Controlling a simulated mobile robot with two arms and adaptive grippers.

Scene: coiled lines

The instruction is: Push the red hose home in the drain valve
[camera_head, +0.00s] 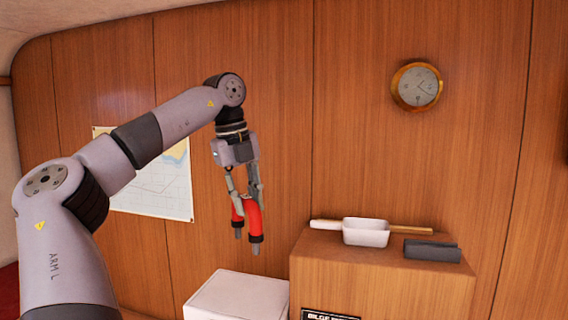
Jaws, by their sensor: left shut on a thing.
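My left gripper (246,194) points down in front of the wood-panelled wall and is shut on the red hose (255,219). The hose is a short curved piece with dark ends that hang below the fingers. It is held in the air, above and behind the front edge of the view, with a white box showing below it. I cannot make out a drain valve in this view. My right gripper is not in view.
A white box (237,298) stands low in the middle. A wooden cabinet (385,285) to its right bears a white scoop (366,232), a wooden handle and a dark grey block (432,251). A chart (165,185) and a round brass clock (416,86) hang on the wall.

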